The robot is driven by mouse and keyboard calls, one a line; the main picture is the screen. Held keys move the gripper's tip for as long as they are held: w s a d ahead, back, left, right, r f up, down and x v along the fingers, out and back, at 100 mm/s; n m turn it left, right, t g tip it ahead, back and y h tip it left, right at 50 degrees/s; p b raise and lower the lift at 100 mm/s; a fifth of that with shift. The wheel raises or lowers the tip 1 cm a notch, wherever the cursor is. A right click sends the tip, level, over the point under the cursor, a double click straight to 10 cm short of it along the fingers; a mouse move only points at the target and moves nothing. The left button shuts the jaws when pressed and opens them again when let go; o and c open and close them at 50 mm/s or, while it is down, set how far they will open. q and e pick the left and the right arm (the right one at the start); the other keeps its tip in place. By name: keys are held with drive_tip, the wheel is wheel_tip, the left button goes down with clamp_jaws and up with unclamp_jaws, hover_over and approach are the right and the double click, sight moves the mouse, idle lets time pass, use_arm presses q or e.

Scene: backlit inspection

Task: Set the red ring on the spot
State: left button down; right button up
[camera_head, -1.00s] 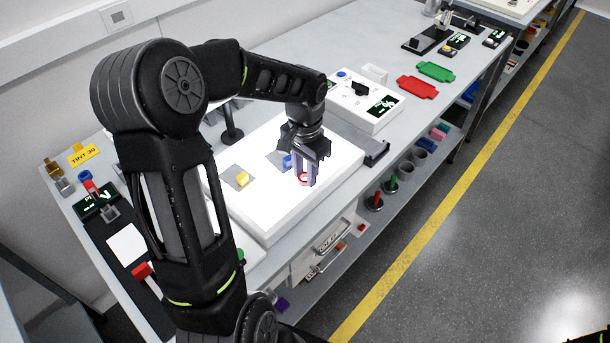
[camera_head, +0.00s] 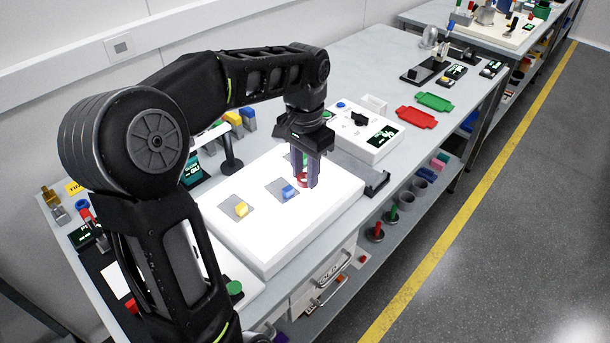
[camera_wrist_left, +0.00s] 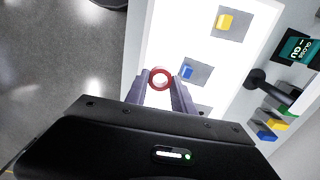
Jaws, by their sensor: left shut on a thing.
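My left gripper (camera_head: 307,184) is shut on the red ring (camera_head: 303,181) over the lit white panel (camera_head: 262,245). In the left wrist view the ring (camera_wrist_left: 159,78) sits between the two fingertips (camera_wrist_left: 159,84), its hole facing the camera. In the head view a finger covers part of it. I cannot tell its exact height over the panel. Grey squares lie on the panel: one bears a yellow block (camera_head: 240,209), one a blue block (camera_head: 288,192). Another grey patch (camera_wrist_left: 203,110) shows partly by the gripper in the left wrist view. I cannot tell which mark is the spot.
A white control box (camera_head: 365,138) stands right of the panel, with a dark clip-like fixture (camera_head: 377,184) near the bench edge. A black stand (camera_head: 230,160) is behind the panel. The panel's front is clear.

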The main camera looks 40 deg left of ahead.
idle(0.4)
use_arm(q)
drive_tip(key=w+d+f, duration=0.4)
drive_tip(key=d, duration=0.4)
drive_tip(key=w+d+f+n, duration=0.1)
drive_tip(key=w+d+f, duration=0.4)
drive_tip(key=d, duration=0.4)
